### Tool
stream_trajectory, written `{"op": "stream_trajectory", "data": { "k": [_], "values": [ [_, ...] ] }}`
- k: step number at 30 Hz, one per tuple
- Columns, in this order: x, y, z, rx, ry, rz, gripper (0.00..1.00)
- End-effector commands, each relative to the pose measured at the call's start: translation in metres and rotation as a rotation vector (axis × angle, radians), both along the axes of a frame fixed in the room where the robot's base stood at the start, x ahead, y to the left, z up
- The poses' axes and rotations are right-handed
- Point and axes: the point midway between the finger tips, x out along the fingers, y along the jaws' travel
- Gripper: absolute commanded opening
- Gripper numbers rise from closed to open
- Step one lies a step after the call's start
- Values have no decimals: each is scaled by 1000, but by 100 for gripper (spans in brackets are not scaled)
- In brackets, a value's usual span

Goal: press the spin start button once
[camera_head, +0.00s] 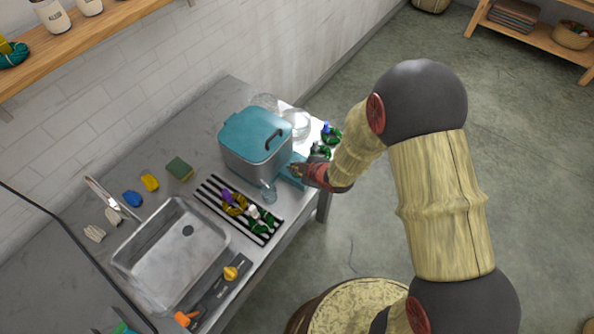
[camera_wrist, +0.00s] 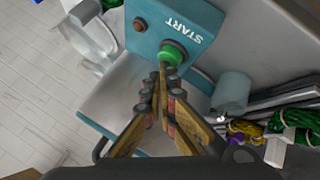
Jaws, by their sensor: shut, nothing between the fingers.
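The spin machine (camera_head: 248,163) is a grey box with a teal lid and a dark handle, standing at the right end of the worktop. Its teal control panel (camera_wrist: 195,22) carries the word START, a round green button (camera_wrist: 172,53) and a small brown knob (camera_wrist: 139,24). My gripper (camera_head: 296,169) is at the panel on the machine's right side, and its fingers hide much of that side. In the wrist view my gripper (camera_wrist: 164,76) is shut and empty. Its fingertips are right at the lower edge of the green button; I cannot tell whether they touch it.
A small glass (camera_head: 268,191) stands close by the machine. A striped rack (camera_head: 213,192) with colourful skeins lies in front, beside a metal sink (camera_head: 148,268). Glass jars (camera_head: 297,120) and green skeins (camera_head: 331,134) are behind and to the right.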

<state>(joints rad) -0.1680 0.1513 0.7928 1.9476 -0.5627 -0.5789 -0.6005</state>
Motion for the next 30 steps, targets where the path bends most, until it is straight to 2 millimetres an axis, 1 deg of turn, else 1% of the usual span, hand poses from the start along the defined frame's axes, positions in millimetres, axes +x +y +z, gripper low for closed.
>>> {"op": "stream_trajectory", "data": {
  "k": [21,30],
  "values": [
    [0,0,-9,0,1,1,0],
    [0,0,-7,-1,1,0,0]
  ]
}}
